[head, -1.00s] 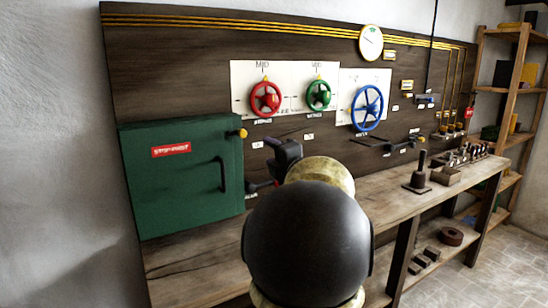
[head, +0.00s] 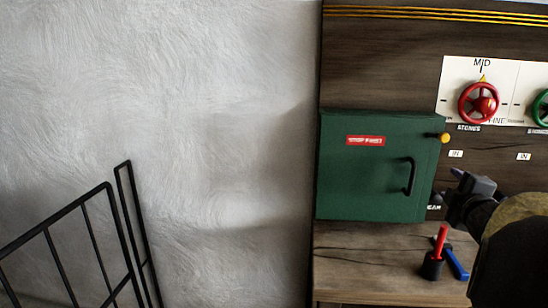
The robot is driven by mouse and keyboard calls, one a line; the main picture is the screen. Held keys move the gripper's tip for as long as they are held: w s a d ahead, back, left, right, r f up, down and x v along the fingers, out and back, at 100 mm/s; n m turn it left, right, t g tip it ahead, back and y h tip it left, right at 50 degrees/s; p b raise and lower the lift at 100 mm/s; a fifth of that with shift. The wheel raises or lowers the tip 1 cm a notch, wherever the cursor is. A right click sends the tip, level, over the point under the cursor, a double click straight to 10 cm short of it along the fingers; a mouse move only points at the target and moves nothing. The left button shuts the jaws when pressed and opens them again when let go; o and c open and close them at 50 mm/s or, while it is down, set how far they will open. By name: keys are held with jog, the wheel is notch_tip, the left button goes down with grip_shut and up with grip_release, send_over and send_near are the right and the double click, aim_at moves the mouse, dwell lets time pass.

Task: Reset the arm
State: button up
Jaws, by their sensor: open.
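My gripper (head: 459,187) is at the right of the head view, a dark grey shape in front of the panel, just right of the green cabinet. It looks empty, with its jaws open. My arm runs from it to the right edge, where a pale yellow link and a large dark rounded link are cut off by the frame. I cannot tell whether the gripper touches the panel behind it.
The green cabinet (head: 375,195) is shut, with a black handle and yellow knob. A red handwheel (head: 478,103) is above my gripper. A black holder (head: 432,267) with a red-handled tool and a blue tool (head: 456,262) are on the bench (head: 370,270). A black railing (head: 75,240) stands left.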

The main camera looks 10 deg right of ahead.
jog(key=a+f+m+g+y, duration=0.1)
jog(key=a+f+m+g, duration=0.1)
jog(key=a+f, duration=0.3)
jog(key=s+a+f+m+g, duration=0.1)
jog(key=a+f+m+g, duration=0.1)
jog(key=a+f+m, duration=0.2)
jog(key=a+f+m+g+y, duration=0.1)
jog(key=a+f+m+g, duration=0.1)
jog(key=a+f, duration=0.6)
jog(key=shift+s+a+f+m+g+y, duration=0.2)
jog(key=shift+f+g, duration=0.1)
jog(key=shift+f, duration=0.25)
jog(key=shift+s+a+f+m+g+y, duration=0.1)
jog(key=shift+f+m+g, duration=0.15)
jog(key=shift+f, duration=0.3)
jog(key=s+a+f+m+g+y, duration=0.3)
jog(key=s+a+f+g, duration=0.4)
jog(key=s+a+f, duration=0.5)
jog(key=w+a+p+v, duration=0.1)
jog(key=w+p+v, duration=0.1)
jog(key=p+v, duration=1)
jog(key=w+a+r+p+v, duration=0.1)
jog(key=w+p+v, duration=0.1)
jog(key=p+v, duration=1)
jog(key=shift+s+a+r, duration=0.15)
jog(key=shift+a+r, duration=0.15)
jog(key=shift+r, duration=0.3)
jog(key=shift+m, duration=0.25)
